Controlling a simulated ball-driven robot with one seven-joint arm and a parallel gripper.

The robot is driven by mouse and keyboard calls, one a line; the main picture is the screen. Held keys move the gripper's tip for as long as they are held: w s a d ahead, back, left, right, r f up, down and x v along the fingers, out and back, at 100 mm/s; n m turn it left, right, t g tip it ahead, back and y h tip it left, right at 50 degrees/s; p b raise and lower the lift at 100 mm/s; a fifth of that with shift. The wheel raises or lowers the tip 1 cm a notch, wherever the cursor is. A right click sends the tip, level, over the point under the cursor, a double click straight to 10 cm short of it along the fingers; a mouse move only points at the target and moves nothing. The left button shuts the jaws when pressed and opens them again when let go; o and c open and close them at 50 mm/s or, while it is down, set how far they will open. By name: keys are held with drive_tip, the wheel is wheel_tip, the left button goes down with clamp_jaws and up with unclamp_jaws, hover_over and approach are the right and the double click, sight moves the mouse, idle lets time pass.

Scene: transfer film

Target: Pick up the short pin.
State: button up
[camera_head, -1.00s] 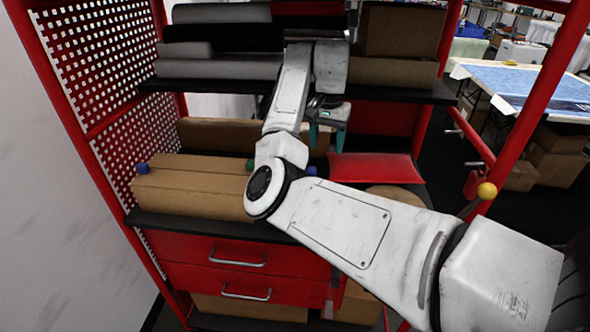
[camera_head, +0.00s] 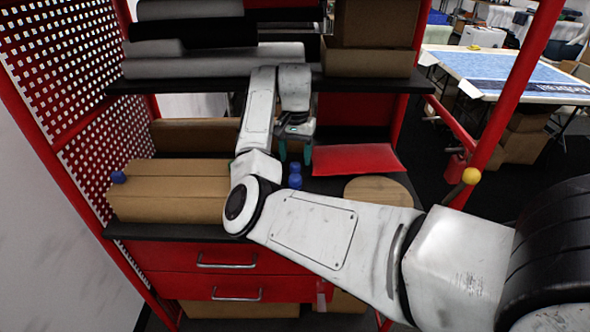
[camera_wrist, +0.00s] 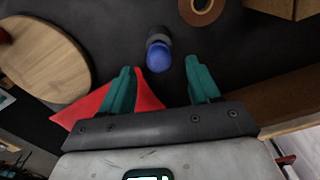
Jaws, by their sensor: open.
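A small blue pin (camera_head: 295,177) stands upright on the dark middle shelf, just below my gripper (camera_head: 295,158) in the head view. In the wrist view, the blue-topped pin (camera_wrist: 159,58) lies between and just beyond the teal fingertips of my gripper (camera_wrist: 160,76). The fingers are apart and nothing is between them. Another blue pin (camera_head: 118,177) shows at the left end of the shelf, its lower part hidden by a cardboard box. I cannot compare the pins' heights reliably.
Long cardboard boxes (camera_head: 170,198) fill the shelf's left side. A red pad (camera_head: 355,158) and a round wooden board (camera_head: 378,191) lie to the right. A brown ring (camera_wrist: 201,10) is near the pin in the wrist view. The loaded upper shelf (camera_head: 180,82) is above my gripper.

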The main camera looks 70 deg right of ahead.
sight(295, 163)
drive_tip(key=f, duration=0.4)
drive_tip(key=shift+a+p, duration=0.2)
drive_tip(key=shift+p, duration=0.15)
drive_tip(key=shift+c, duration=0.3)
drive_tip(key=c, duration=1.1)
